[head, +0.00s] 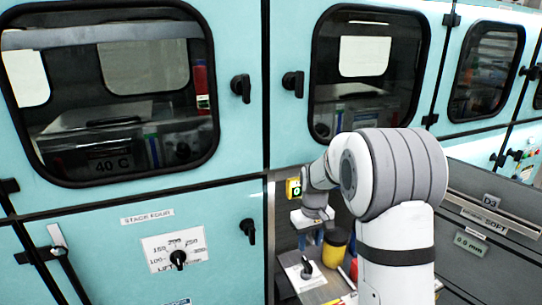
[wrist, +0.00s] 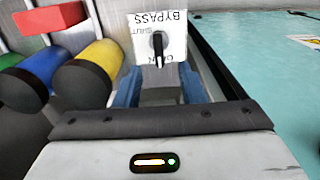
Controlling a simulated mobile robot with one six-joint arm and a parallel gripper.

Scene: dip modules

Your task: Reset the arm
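My gripper (wrist: 160,75) shows in the wrist view with its two blue fingers apart and nothing held between them. Ahead of the fingertips is a white plate marked BYPASS, SHUT and OPEN (wrist: 178,54), upside down in this view. A black knob handle (wrist: 158,48) stands on it, seen in line with the gap between the fingers. Whether the fingers touch the knob I cannot tell. In the head view my arm (head: 398,180) reaches into the recess between the teal cabinet and the grey drawers. The fingers are small and unclear there.
A teal panel (wrist: 255,60) lies to the right. In the head view a yellow black-topped container (head: 334,250) and a plate with a knob (head: 305,270) sit in the recess.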

